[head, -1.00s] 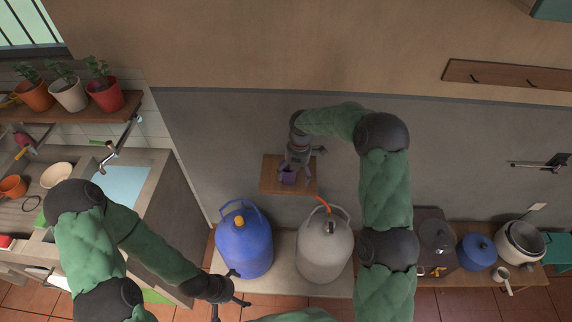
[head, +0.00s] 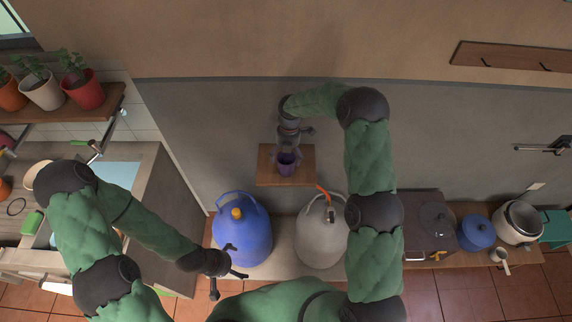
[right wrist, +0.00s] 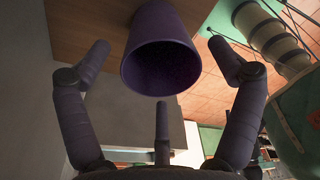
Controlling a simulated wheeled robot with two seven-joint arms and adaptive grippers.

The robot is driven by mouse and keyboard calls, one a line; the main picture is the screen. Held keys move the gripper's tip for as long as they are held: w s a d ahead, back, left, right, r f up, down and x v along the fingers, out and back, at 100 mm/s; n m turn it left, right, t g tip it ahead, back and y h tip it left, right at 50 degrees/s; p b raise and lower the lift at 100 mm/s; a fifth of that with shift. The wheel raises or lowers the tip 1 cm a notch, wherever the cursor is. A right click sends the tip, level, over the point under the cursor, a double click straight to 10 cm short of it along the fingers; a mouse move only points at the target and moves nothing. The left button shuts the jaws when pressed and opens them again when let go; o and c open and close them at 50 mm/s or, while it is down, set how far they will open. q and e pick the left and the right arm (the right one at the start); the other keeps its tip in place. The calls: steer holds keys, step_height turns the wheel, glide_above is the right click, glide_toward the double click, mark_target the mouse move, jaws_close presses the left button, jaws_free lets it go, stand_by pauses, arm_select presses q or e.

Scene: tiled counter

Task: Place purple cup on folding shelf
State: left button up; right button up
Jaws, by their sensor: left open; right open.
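The purple cup (head: 286,163) stands on the wooden folding shelf (head: 266,172) against the grey wall. In the right wrist view the cup (right wrist: 160,50) shows its open mouth towards the camera, with the shelf (right wrist: 95,22) behind it. My right gripper (head: 292,150) is just above and behind the cup in the head view. Its fingers (right wrist: 163,75) are spread open on both sides, with visible gaps to the cup. My left gripper (head: 228,275) is open and empty, low in front of the blue gas bottle.
A blue gas bottle (head: 243,235) and a grey one (head: 317,240) with an orange hose stand below the shelf. Several pots, including a blue one (head: 476,233), stand on a bench at right. A sink counter and potted plants are at left.

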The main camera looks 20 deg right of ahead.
mark_target(286, 163)
steer(key=shift+s+a+f, duration=0.1)
steer(key=shift+f, duration=1.05)
steer(key=shift+s+a+f, duration=0.1)
steer(key=shift+f, duration=1.05)
steer(key=c, duration=1.1)
steer(key=shift+c, duration=0.8)
steer(key=shift+r, duration=0.1)
